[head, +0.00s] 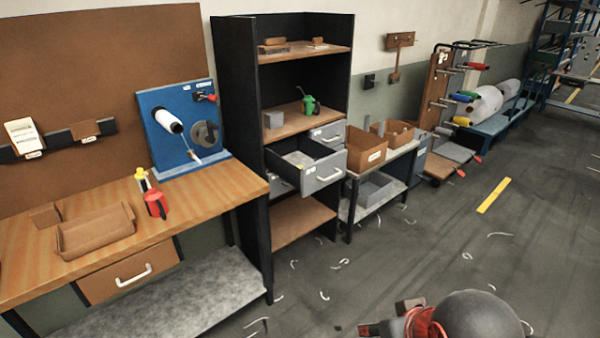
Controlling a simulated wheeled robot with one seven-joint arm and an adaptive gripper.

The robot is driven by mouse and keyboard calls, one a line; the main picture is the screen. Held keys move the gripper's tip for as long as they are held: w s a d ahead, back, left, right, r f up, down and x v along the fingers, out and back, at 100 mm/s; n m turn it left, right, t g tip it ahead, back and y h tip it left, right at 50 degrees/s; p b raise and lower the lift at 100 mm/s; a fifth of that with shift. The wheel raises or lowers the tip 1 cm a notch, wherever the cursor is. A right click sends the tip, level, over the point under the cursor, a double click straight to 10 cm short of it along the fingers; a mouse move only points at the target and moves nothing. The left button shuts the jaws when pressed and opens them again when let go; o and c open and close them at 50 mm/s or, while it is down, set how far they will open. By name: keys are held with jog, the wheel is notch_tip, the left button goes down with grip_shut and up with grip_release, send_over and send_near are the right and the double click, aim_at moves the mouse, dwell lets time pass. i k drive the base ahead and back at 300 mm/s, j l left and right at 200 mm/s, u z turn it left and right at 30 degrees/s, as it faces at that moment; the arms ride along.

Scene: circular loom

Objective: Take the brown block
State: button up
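A small brown block (45,214) sits on the wooden workbench at the left, just behind a shallow brown tray (97,232). Other brown pieces are in view: one block-like piece (85,129) on the dark wall rail, and a small brown piece (274,41) on the top shelf of the black cabinet. The picture does not show which one the task means. Part of my arm shows at the bottom edge, with what looks like my gripper (390,317) beside it, far from the bench and cabinet. Its fingers are cut off and unclear.
The black cabinet (233,100) has an open grey drawer (326,172) sticking out. A red bottle (156,204) and a blue panel (182,127) stand on the bench. Brown bins (366,150) sit on a low table. The floor has scattered pale scraps but is mostly open.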

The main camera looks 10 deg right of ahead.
aim_at(46, 215)
jog(key=i+l, duration=0.15)
jog(key=i, duration=0.2)
jog(key=i+l+u, duration=0.1)
jog(key=i, duration=0.25)
jog(key=u, duration=1.8)
jog(key=i+j, duration=0.35)
jog(key=i, duration=0.3)
jog(key=i+j+z, duration=0.15)
jog(key=i+j, duration=0.15)
jog(key=i, duration=0.35)
jog(key=i+j, duration=0.4)
jog(key=i, duration=0.2)
jog(key=i+j+z, duration=0.1)
jog(key=i+j, duration=0.3)
jog(key=i, duration=0.25)
